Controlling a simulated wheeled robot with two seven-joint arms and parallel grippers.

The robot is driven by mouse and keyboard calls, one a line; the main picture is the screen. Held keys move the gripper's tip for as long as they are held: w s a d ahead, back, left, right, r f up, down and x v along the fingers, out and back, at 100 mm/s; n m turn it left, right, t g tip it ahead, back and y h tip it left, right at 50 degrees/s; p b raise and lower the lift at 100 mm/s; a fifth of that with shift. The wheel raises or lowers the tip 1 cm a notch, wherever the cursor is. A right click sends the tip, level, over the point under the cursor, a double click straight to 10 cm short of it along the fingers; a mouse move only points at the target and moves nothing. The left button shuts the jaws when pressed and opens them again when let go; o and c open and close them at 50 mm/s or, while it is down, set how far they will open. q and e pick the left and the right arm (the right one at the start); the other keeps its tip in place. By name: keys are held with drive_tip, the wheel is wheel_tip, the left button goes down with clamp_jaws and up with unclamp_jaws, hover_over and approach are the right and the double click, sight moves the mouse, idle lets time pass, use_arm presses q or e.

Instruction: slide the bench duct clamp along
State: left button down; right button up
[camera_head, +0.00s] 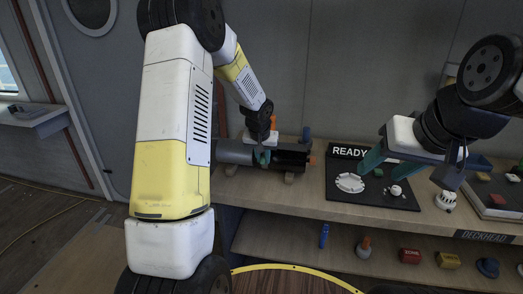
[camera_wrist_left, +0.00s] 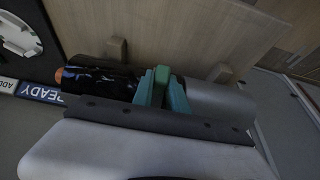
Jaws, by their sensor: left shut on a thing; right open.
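The bench duct (camera_head: 234,152) lies across the left part of the bench top, grey on its left part and black on its right, with an orange end. It also shows in the left wrist view (camera_wrist_left: 215,103). My left gripper (camera_head: 262,157) reaches down to the duct near where grey meets black. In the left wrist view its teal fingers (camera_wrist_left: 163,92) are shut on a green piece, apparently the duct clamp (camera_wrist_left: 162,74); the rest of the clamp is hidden. My right gripper (camera_head: 383,146) is open and empty above the dark READY board.
The READY board (camera_head: 341,193) lies right of the duct, carrying a white ring (camera_head: 350,183) and small parts. A white fitting (camera_head: 446,200) stands near the bench edge. A blue item (camera_head: 306,133) stands behind the duct. Several coloured items sit on the lower shelf (camera_head: 300,246).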

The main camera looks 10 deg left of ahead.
use_arm(q)
drive_tip(key=shift+d, duration=1.35)
drive_tip(key=c, duration=1.3)
unclamp_jaws()
drive_tip(key=v, duration=0.7)
drive_tip(key=shift+s+r, duration=0.25)
drive_tip(key=shift+r, duration=0.1)
